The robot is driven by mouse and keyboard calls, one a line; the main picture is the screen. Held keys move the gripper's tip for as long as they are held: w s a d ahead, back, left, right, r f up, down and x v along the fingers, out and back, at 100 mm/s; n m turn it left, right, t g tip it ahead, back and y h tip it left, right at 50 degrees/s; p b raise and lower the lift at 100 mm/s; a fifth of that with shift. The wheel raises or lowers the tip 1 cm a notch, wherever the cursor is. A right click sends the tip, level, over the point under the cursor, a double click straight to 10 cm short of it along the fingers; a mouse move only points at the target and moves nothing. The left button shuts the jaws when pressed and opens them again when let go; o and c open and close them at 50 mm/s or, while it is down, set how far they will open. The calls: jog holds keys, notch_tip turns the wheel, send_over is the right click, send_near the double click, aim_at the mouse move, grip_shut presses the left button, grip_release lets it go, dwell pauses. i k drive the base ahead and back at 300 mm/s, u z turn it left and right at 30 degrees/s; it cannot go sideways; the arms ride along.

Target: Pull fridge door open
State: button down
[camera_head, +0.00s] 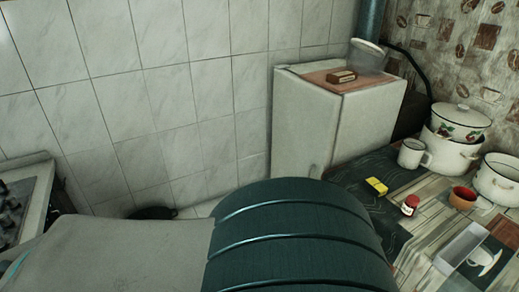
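The fridge (306,122) is a small pale box-shaped unit standing against the tiled wall, right of centre. Two upright sides of it show, and I cannot tell for sure which one is the door. No gap shows along its edges, so it looks shut. Its lower part is hidden behind a large dark green ribbed curved shape in the foreground. No handle can be made out clearly. My gripper is not in view.
A board with a brown block (341,77) and a clear container lie on the fridge top. The table (345,180) at right holds enamel pots (450,155), a white mug (411,153), a yellow box (376,187) and a small jar (410,205). A stove (22,205) stands at left.

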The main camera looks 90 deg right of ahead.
aim_at(306, 115)
jog(key=z, duration=3.1)
jog(key=i, duration=1)
jog(key=z, duration=0.15)
